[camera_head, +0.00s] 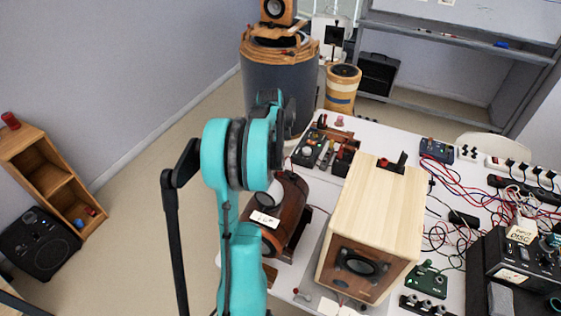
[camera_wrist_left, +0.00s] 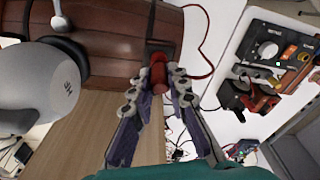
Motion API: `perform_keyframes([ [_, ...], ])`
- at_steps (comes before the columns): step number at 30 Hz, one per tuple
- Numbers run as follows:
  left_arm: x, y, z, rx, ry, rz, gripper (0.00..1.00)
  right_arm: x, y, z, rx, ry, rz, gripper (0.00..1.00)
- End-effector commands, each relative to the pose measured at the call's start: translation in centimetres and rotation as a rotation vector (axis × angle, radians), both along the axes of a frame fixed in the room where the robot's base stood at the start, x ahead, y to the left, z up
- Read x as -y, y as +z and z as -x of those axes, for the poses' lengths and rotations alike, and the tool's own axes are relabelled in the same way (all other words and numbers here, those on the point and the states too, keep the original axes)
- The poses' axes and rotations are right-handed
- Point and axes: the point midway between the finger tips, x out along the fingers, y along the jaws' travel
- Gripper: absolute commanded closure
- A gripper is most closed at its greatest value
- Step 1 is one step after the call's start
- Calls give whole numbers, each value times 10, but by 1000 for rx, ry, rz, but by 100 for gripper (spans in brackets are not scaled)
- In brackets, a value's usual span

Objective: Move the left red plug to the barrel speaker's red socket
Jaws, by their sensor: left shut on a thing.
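The barrel speaker (camera_head: 288,205) is a brown wooden barrel lying on its side on the white table, left of the pale box speaker. It fills the upper left of the left wrist view (camera_wrist_left: 110,62). My left gripper (camera_wrist_left: 157,84) is shut on a red plug (camera_wrist_left: 158,74) beside the barrel's dark terminal block (camera_wrist_left: 158,49). The plug lines up with the block and appears to meet it; I cannot tell whether it is seated. A red cable (camera_wrist_left: 211,52) loops to the right of the block. In the head view my arm hides the fingertips. My right gripper is not in view.
The pale box speaker (camera_head: 378,205) stands right of the barrel, its top (camera_wrist_left: 85,142) close below my left gripper. A tray of parts (camera_head: 325,148) lies behind the barrel. Tangled cables (camera_head: 480,180) and equipment (camera_head: 515,265) crowd the table's right side.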

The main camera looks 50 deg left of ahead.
Motion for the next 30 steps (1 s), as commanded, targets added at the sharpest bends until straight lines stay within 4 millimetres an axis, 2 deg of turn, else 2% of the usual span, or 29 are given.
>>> perform_keyframes([
  [18,0,-12,0,0,0,0,100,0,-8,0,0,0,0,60],
  [19,0,-12,0,0,0,0,79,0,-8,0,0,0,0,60],
  [21,0,-11,0,0,0,0,61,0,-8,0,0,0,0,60],
  [30,0,-11,0,0,0,0,60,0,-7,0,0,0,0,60],
])
